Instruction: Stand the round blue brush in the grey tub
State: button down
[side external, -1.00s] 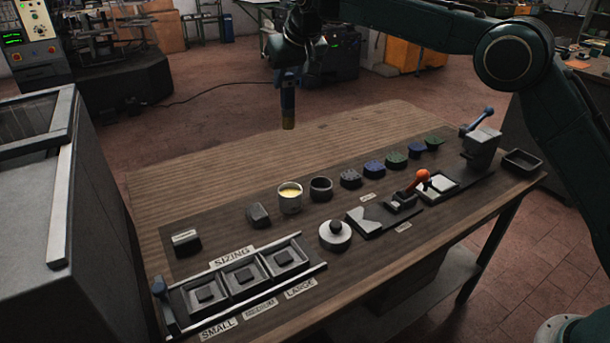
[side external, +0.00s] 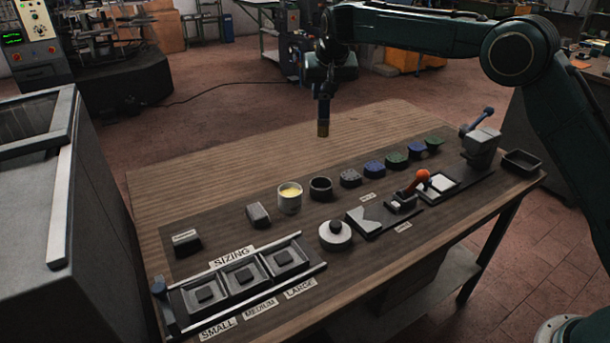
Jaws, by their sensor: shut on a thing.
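My gripper (side external: 324,92) is shut on the round blue brush (side external: 323,110) and holds it upright in the air above the back of the table. The brush's tan bristle end (side external: 323,128) points down. The fingers are dark and small in this view. The grey tub (side external: 320,188) is a small, dark, round, open-topped container on the dark mat, below the brush in the picture and apart from it. Its inside looks dark and empty.
A pale pot of yellow stuff (side external: 290,199) stands just left of the tub. A grey block (side external: 258,214) is further left, and several dark, blue and green heel-like pieces (side external: 374,167) line up to the right. The table's back strip is clear.

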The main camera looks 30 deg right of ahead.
notch_tip(320, 180, down, 18)
jog(key=shift+f, duration=0.25)
dwell(0.7)
jog(key=shift+f, duration=0.15)
jog(key=c, duration=1.2)
grip_release()
jog(key=shift+o, duration=0.2)
jog(key=v, duration=1.2)
jog(key=shift+s+r, duration=0.1)
jog(key=shift+r, duration=0.15)
